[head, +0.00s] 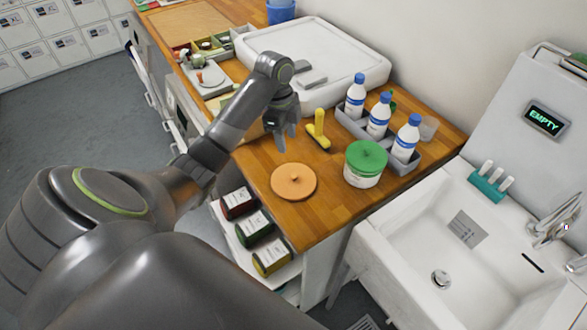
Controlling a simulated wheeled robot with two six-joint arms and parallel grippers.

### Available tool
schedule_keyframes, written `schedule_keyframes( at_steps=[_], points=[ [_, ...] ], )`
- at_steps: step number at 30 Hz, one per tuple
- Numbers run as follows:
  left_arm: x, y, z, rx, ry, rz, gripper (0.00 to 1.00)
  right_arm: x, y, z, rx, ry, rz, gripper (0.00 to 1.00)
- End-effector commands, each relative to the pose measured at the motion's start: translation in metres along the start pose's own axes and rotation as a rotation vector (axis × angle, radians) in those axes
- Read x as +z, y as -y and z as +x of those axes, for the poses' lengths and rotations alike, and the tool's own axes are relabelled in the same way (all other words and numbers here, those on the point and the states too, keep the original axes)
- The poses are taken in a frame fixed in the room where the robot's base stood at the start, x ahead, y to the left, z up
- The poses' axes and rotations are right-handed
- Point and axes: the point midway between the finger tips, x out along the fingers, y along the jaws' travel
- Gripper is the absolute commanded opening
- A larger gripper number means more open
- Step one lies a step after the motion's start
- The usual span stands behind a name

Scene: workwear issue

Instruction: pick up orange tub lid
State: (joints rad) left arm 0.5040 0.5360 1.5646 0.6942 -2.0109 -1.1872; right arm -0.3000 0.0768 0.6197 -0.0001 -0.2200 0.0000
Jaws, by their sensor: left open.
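The orange tub lid (293,182) is a flat round disc with a small knob at its middle. It lies on the wooden counter (325,218) near the front corner. My left gripper (287,142) is open and empty, pointing down above the counter, behind the lid in the picture and apart from it. My left arm comes in from the lower left. The lid is in full view. My right gripper is not in view.
A white tub with a green lid (366,158) stands right of the orange lid. A yellow-handled tool (319,130) lies behind it. Bottles stand in a grey caddy (404,165). A white sink (382,235) is at the right. Bare counter surrounds the orange lid.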

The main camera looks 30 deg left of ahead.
Motion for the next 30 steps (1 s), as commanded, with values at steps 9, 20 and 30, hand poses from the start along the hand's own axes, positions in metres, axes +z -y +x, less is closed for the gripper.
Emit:
schedule_keyframes(
  at_steps=[9,20,30],
  points=[
    [0.0,0.0,0.044,0.0,-0.002,0.0,0.45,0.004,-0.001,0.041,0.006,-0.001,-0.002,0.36],
    [0.0,0.0,0.084,-0.001,0.0,-0.001,0.45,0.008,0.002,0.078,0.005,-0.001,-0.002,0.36],
    [-0.003,-0.003,0.109,0.002,-0.003,-0.001,0.45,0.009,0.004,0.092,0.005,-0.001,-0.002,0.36]
  ],
)
